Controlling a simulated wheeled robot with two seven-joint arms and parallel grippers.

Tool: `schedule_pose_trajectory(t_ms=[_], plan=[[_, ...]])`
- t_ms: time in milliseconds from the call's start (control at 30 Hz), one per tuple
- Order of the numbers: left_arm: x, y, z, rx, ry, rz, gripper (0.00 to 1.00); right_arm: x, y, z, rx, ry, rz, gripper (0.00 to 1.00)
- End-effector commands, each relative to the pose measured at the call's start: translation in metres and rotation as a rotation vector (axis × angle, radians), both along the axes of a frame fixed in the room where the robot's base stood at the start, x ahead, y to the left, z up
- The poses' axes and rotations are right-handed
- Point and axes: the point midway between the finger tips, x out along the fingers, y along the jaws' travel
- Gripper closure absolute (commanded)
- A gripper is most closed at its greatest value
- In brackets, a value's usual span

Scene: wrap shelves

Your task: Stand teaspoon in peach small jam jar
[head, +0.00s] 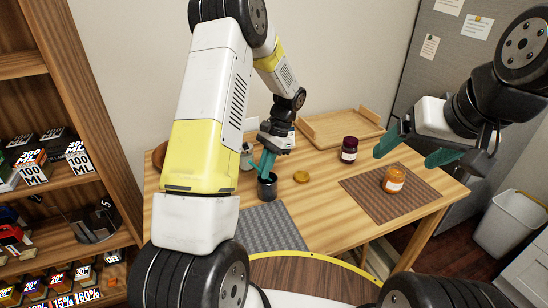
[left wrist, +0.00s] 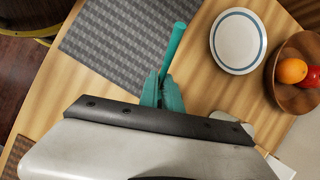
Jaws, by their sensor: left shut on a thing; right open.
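The peach small jam jar (head: 393,179), orange with a pale label, stands upright on the brown woven mat at the right of the table. My left gripper (head: 266,164) is over the dark cup (head: 267,188), left of the jar and well apart from it. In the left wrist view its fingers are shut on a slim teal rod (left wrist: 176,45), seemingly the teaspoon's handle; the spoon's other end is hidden. The head view does not show the spoon clearly. My right gripper (head: 408,150) is open and empty, above and behind the jar.
A dark red jar (head: 349,149) and a round golden lid (head: 301,176) stand between cup and jar. A wooden tray (head: 318,133) lies at the back. The left wrist view shows a blue-rimmed plate (left wrist: 238,40) and a fruit bowl (left wrist: 283,88). A shelf (head: 75,180) borders the left.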

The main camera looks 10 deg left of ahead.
Motion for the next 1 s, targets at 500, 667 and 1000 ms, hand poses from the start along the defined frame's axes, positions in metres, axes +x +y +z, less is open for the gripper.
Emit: schedule_pose_trajectory(t_ms=[500, 667, 1000], plan=[[0.0, 0.0, -0.009, 0.001, -0.001, 0.0, 1.0, 0.0, 0.0, 0.0, 0.0, 0.0, 0.0, 0.18], [0.0, 0.0, -0.012, 0.001, -0.002, 0.0, 0.84, 0.0, 0.0, 0.0, 0.0, 0.0, 0.0, 0.18], [0.0, 0.0, -0.012, 0.0, -0.002, 0.001, 0.7, 0.0, 0.0, 0.0, 0.0, 0.0, 0.0, 0.18]])
